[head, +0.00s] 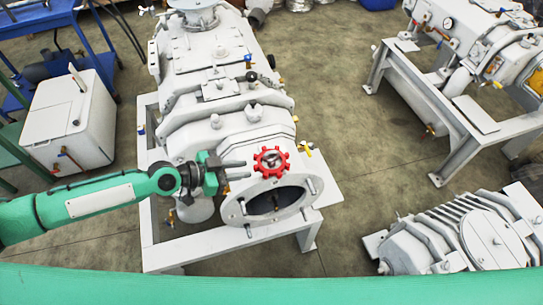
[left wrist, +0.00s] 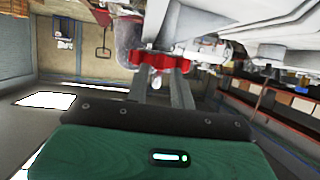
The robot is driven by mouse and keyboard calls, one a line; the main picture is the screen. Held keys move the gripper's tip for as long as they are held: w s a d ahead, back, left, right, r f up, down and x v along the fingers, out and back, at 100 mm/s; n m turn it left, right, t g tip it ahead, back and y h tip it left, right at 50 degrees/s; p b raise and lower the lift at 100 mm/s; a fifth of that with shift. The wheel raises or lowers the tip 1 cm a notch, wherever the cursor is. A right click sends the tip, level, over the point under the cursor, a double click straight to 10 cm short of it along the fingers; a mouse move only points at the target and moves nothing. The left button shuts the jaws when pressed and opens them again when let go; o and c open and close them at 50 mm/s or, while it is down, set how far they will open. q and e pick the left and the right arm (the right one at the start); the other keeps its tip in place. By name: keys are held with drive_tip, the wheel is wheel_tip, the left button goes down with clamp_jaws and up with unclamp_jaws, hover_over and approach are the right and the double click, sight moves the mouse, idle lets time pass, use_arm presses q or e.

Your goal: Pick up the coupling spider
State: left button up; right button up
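The coupling spider (head: 271,162) is a red toothed ring, on the end of the white vacuum pump (head: 225,125), just above the round open flange (head: 275,204). My left gripper (head: 247,169) comes in from the left, with its two grey fingers apart and pointing at the spider. The fingertips appear just short of its left side. In the left wrist view the red spider (left wrist: 158,60) lies just beyond the tips of my open left gripper (left wrist: 160,73). I cannot tell there whether they touch it. My right gripper is not in view.
The pump rests on a white frame (head: 152,235). A white box (head: 68,120) and a blue cart (head: 60,20) stand at left. Another pump on a frame (head: 410,85) stands at upper right, a ribbed grey unit (head: 460,235) at lower right. Floor between is clear.

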sight(254, 168)
use_arm(q)
drive_tip(key=shift+w+d+f+p, duration=0.1)
drive_tip(key=shift+w+d+p, duration=0.15)
drive_tip(key=shift+d, duration=0.2)
drive_tip(key=shift+w+d+p, duration=0.15)
drive_tip(key=shift+d+p, duration=0.15)
drive_tip(key=shift+d, duration=0.15)
drive_tip(key=shift+w+d+f, duration=0.15)
drive_tip(key=shift+d+f, duration=0.25)
drive_tip(key=shift+c, duration=0.2)
clamp_jaws()
drive_tip(key=shift+r, duration=0.15)
